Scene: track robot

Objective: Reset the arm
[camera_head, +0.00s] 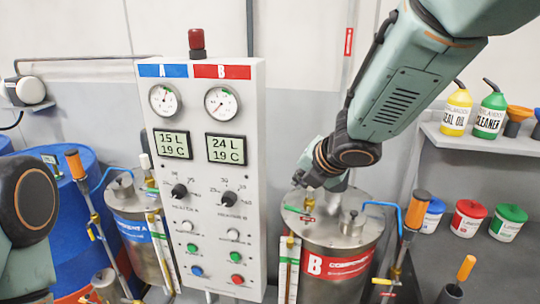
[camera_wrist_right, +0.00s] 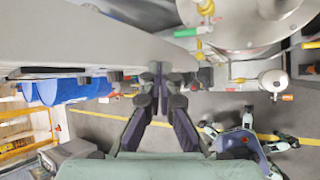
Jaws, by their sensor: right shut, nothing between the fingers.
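My right arm (camera_head: 395,100) reaches down from the upper right in the head view, in front of the wall. Its wrist end hangs over the tank marked B (camera_head: 340,270), just right of the control panel (camera_head: 207,120). My right gripper (camera_wrist_right: 160,72) shows in the right wrist view with its two dark fingers together and nothing between them. It is beside the grey side of the panel. A dark joint and green link of my left arm (camera_head: 27,205) show at the left edge. My left gripper is out of view.
Tank A (camera_head: 140,235) and blue barrels (camera_head: 75,215) stand left of the panel. An orange-handled valve rod (camera_head: 415,215) stands right of tank B. A wall shelf (camera_head: 480,148) holds bottles (camera_head: 457,110). The right wrist view shows grey floor with a yellow line (camera_wrist_right: 90,117).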

